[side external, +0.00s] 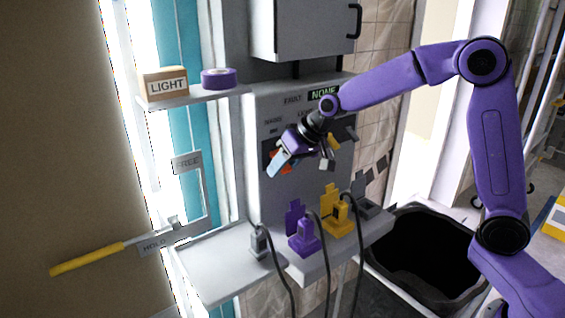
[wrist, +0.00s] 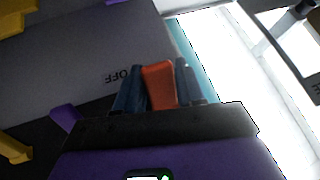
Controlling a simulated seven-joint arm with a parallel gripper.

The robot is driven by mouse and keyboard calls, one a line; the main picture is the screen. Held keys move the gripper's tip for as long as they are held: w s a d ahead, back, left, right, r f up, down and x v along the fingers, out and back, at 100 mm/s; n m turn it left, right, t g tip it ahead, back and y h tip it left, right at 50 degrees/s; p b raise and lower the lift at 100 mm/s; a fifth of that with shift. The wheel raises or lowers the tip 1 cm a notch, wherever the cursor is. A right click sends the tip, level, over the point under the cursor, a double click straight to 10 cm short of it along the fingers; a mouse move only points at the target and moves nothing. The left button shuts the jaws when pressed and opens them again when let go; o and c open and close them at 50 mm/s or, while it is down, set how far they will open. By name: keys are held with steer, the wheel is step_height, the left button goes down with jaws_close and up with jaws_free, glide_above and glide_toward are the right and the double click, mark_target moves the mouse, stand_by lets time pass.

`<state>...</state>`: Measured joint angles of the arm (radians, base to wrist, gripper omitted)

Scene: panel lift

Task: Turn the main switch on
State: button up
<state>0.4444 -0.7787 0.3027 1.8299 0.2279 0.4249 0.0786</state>
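The main switch shows in the wrist view as an orange handle (wrist: 160,84) on a grey panel face, beside an upside-down "OFF" label (wrist: 124,76). My gripper (wrist: 157,88) has one blue finger on each side of the handle, with no clear gap. In the side external view my gripper (side external: 279,163) is at the wall panel (side external: 338,160), tilted down to the left. A bit of orange shows beside its fingers; the gripper hides most of the switch there.
A yellow-handled lever (side external: 88,258) is at the left.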

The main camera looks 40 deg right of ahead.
steer(key=shift+r, duration=0.15)
steer(key=shift+s+r, duration=0.15)
steer(key=shift+r, duration=0.15)
steer(key=shift+s+r, duration=0.1)
steer(key=shift+r, duration=0.1)
steer(key=shift+c, duration=0.4)
steer(key=shift+a, duration=0.1)
